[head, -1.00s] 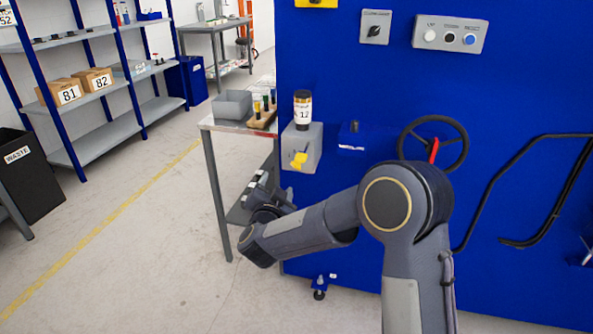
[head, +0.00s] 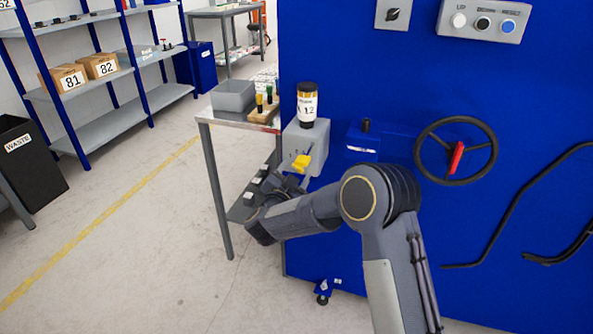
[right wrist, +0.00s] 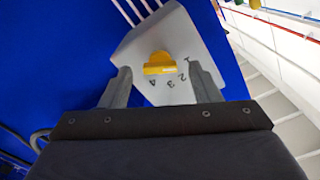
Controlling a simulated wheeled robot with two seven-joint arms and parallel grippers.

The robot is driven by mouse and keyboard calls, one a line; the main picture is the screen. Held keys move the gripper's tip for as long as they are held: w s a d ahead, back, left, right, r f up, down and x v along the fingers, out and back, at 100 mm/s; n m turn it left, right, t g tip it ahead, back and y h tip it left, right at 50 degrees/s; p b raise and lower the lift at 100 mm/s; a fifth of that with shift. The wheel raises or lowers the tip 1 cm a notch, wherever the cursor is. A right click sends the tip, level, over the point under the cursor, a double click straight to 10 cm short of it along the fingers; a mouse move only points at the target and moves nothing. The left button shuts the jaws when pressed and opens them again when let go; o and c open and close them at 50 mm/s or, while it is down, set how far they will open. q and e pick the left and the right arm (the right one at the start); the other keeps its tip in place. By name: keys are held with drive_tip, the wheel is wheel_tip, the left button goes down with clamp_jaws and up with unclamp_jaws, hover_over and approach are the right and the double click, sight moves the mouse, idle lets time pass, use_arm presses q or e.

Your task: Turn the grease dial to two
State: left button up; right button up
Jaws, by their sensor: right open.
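The grease dial is a yellow knob (head: 301,162) on the front of a grey box (head: 313,137) on the blue panel. In the right wrist view the knob (right wrist: 158,64) stands on a pale face with the numbers 1 to 4 around it. I cannot tell which number it points to. My right gripper (right wrist: 162,88) is open, with one finger on each side of the knob and slightly short of it. Nothing is between the fingers. In the head view the right gripper (head: 292,182) is small, just below the knob and partly hidden by my arm. My left gripper is not in view.
A labelled bottle (head: 306,106) stands on the grey box. A handwheel (head: 456,122) with a red handle and a small blue block (head: 364,140) are to the right. A metal table (head: 228,114) with a grey bin (head: 233,95) stands to the left.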

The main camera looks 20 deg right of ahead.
drive_tip(key=shift+w+d, duration=0.45)
drive_tip(key=shift+w, duration=0.15)
drive_tip(key=c, duration=1)
drive_tip(key=shift+f+m+b, duration=0.15)
drive_tip(key=shift+m+b, duration=0.35)
drive_tip(key=shift+b, duration=0.35)
drive_tip(key=m+b, duration=0.4)
drive_tip(key=b, duration=0.1)
drive_tip(key=shift+f+b, duration=0.1)
drive_tip(key=shift+b, duration=0.25)
drive_tip(key=shift+m+b, duration=1.3)
drive_tip(key=shift+m, duration=0.1)
